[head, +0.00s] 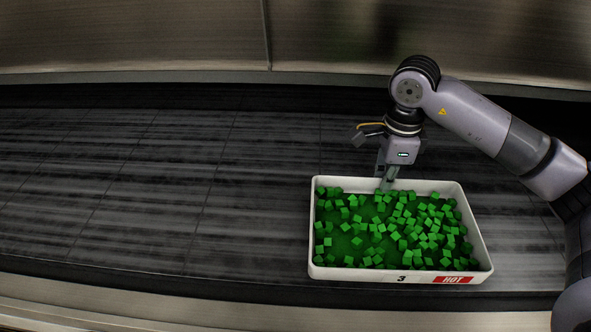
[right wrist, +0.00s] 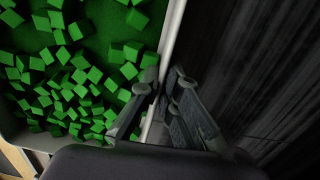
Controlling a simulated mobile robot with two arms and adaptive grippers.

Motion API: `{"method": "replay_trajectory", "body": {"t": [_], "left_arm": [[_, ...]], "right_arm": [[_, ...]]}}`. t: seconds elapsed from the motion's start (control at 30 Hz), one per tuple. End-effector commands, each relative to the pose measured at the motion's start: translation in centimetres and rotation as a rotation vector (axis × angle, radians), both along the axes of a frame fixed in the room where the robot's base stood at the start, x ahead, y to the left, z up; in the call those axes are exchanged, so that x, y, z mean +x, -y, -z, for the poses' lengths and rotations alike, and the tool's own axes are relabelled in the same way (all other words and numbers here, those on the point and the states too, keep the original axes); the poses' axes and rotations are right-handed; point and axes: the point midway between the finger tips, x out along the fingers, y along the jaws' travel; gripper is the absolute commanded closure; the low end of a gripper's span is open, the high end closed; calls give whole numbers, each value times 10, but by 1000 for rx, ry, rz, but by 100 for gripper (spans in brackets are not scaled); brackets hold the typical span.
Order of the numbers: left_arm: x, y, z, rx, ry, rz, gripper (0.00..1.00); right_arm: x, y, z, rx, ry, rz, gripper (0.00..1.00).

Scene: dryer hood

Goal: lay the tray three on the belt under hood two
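Tray three (head: 401,274) is a white tray full of small green cubes, with a "3" and a red "HOT" label on its front wall. It sits level over the dark slatted belt (head: 150,190), right of the middle; whether its base touches the belt is hard to tell. My right gripper (head: 388,186) comes down on the tray's far wall. In the right wrist view its fingers (right wrist: 161,84) pinch the white rim (right wrist: 172,30), one inside and one outside. My left gripper is not in view. No hood number is visible.
A metal hood panel (head: 150,35) with a vertical seam runs along the back, above the belt. A pale rail (head: 120,306) runs along the front edge. The belt left of the tray is clear.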

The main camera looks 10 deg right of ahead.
Motion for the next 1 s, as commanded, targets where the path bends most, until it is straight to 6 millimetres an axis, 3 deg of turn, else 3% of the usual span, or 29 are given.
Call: {"method": "replay_trajectory", "body": {"t": [0.23, 0.5, 0.83, 1.0], "left_arm": [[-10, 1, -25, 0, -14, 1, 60], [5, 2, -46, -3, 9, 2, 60], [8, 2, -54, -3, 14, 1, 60], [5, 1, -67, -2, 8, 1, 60]], "right_arm": [[41, -50, -7, 4, 1, -5, 100], [82, -98, -6, 2, 1, -3, 100], [99, -117, 0, 1, -1, -1, 100], [98, -117, 17, 1, -3, -1, 100]]}}
